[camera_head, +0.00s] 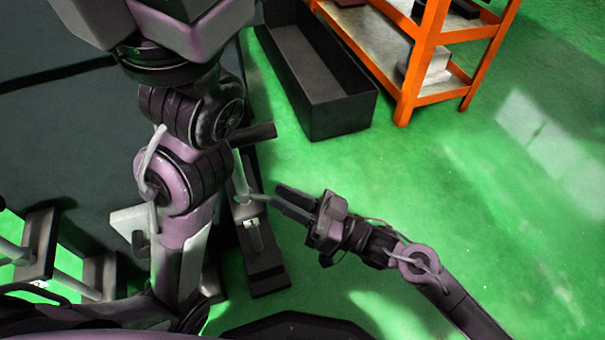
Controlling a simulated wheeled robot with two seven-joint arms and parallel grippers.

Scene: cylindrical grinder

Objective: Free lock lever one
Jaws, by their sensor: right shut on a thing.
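A light grey lock lever (240,177) stands on a dark upright fixture (262,265) left of the middle. Its bent end reaches right toward my right gripper. My right gripper (284,203) comes in from the lower right and points left. Its dark fingers are shut on the end of the lever, though the contact itself is small and partly covered by the fingers. My left gripper does not show. Whether this lever is number one cannot be told from any marking.
An orange shelf rack (408,92) stands at the top right, beside a long dark open bin (322,118). Dark blocks with grey rods (42,245) are at the lower left. A dark panel (60,125) fills the left. Green floor (500,230) is clear at the right.

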